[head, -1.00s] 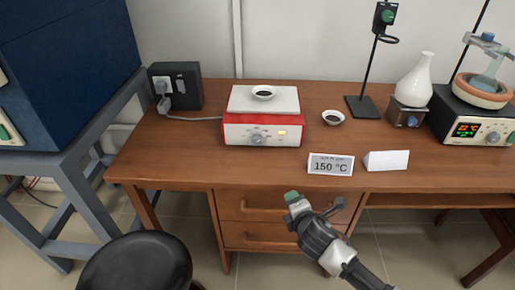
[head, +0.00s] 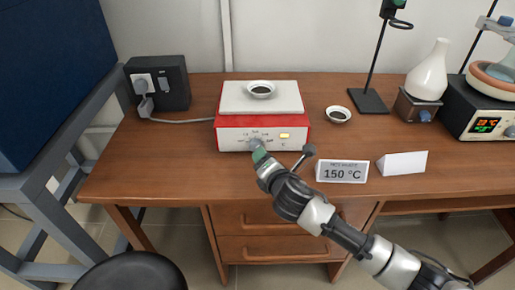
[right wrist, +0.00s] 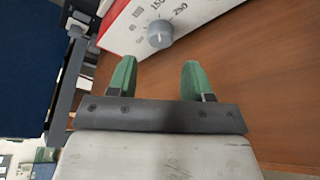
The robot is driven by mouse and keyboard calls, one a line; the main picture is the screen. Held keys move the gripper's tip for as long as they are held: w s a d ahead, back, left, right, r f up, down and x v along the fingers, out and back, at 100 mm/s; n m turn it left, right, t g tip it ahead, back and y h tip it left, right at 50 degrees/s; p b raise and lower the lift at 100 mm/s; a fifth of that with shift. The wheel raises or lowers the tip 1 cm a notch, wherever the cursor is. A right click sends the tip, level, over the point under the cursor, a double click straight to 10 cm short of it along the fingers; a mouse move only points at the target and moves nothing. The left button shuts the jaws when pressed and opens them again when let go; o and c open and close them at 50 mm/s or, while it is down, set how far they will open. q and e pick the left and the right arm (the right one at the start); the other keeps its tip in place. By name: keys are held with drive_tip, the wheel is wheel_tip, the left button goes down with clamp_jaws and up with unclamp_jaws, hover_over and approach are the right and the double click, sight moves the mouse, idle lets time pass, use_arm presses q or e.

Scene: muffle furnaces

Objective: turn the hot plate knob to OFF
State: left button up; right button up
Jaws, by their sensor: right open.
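The red and white hot plate (head: 262,107) stands on the wooden desk, with a small dish of dark material (head: 261,89) on its top. Its grey knob (right wrist: 160,34) sits on the white front panel, and the marks 150 and 250 show beside it in the right wrist view. In the head view the knob (head: 256,143) is partly hidden by my right gripper (head: 260,156). In the right wrist view the green fingers of my right gripper (right wrist: 158,78) are apart and empty. The knob is a little beyond the fingertips, roughly between them and not touched. My left gripper is not in view.
A sign reading 150 °C (head: 342,172) and a blank white card (head: 403,163) stand right of the hot plate. A second small dish (head: 338,114) lies behind them. A dark socket box (head: 158,84) with a cable stands at left. A black stool (head: 130,275) is in front.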

sight(256, 147)
drive_tip(key=x, duration=0.6)
drive_tip(key=shift+b, duration=0.4)
drive_tip(key=shift+w+a+f, duration=0.2)
drive_tip(key=shift+w, duration=0.45)
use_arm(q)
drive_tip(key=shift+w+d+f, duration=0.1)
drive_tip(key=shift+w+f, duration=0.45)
use_arm(e)
drive_tip(key=c, duration=0.6)
drive_tip(key=shift+r+p, duration=0.2)
drive_tip(key=shift+p, duration=0.25)
drive_tip(key=shift+c, duration=0.2)
drive_tip(key=n+h+p, duration=0.1)
drive_tip(key=p, duration=0.3)
drive_tip(key=n+h+p, duration=0.1)
drive_tip(key=n+p, duration=0.1)
drive_tip(key=p, duration=0.1)
drive_tip(key=shift+a+r+n+g+p, duration=0.15)
drive_tip(key=shift+r+n+g+p, duration=0.05)
drive_tip(key=shift+n+g+p, duration=0.15)
use_arm(q)
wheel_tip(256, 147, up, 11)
drive_tip(key=p, duration=0.2)
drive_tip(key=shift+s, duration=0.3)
use_arm(e)
drive_tip(key=shift+a+f+n+h, duration=0.1)
drive_tip(key=shift+f+n+h, duration=0.1)
drive_tip(key=shift+n+h, duration=0.4)
